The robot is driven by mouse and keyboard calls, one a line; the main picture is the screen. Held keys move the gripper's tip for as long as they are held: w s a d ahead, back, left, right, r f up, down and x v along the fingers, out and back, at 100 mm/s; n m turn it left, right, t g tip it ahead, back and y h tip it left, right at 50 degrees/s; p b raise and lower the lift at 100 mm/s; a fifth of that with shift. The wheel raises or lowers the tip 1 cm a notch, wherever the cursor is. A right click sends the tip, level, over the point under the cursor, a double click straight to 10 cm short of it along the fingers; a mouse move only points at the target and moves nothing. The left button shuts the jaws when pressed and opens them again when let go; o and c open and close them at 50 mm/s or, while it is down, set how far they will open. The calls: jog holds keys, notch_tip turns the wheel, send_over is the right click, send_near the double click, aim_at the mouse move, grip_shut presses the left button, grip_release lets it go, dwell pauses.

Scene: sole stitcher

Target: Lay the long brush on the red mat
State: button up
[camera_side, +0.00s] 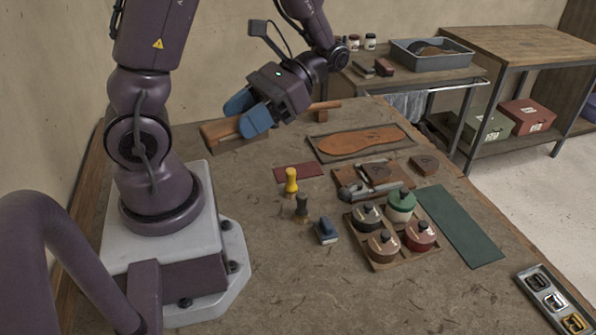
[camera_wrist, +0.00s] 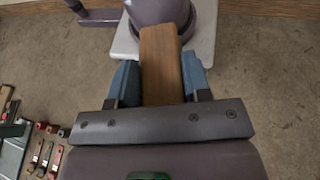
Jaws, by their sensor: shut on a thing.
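My gripper (camera_side: 240,116) is shut on a long brown wooden piece, which I take to be the long brush (camera_side: 216,131). It is held in the air above the back left of the bench, near my base. In the wrist view the brush (camera_wrist: 160,60) lies between the two blue fingers of my gripper (camera_wrist: 159,82). Any bristles are hidden. The red mat (camera_side: 298,172) lies flat on the bench, to the right of and below my gripper in the side view. A yellow-handled tool (camera_side: 291,182) stands at its front edge. The rest of the mat looks bare.
A leather sole on a dark tray (camera_side: 318,157) lies behind the mat. A wooden tray (camera_side: 354,249) of jars and a green mat (camera_side: 460,228) are to the right. A dark tool (camera_side: 302,208) and a blue one (camera_side: 326,232) stand in front. The front left bench is clear.

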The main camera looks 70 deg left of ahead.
jog(key=w+a+r+m+t+y, duration=0.3)
jog(key=a+r+m+t+y, duration=0.5)
jog(key=m+y, duration=0.8)
notch_tip(320, 180, down, 18)
jog(key=w+a+f, duration=0.2)
jog(key=w+f, duration=0.1)
jog(key=w+a+f, duration=0.3)
jog(key=w+f, duration=0.1)
jog(key=w+a+f, duration=0.2)
jog(key=w+f, duration=0.1)
jog(key=w, duration=0.1)
jog(key=shift+a+f, duration=0.15)
jog(key=shift+a, duration=0.2)
jog(key=shift+w+a+f, duration=0.1)
jog(key=shift+w+f, duration=0.1)
jog(key=shift+f, duration=1.5)
jog(key=shift+m, duration=0.3)
jog(key=o, duration=0.9)
jog(key=shift+f, duration=0.1)
jog(key=shift+o, duration=0.2)
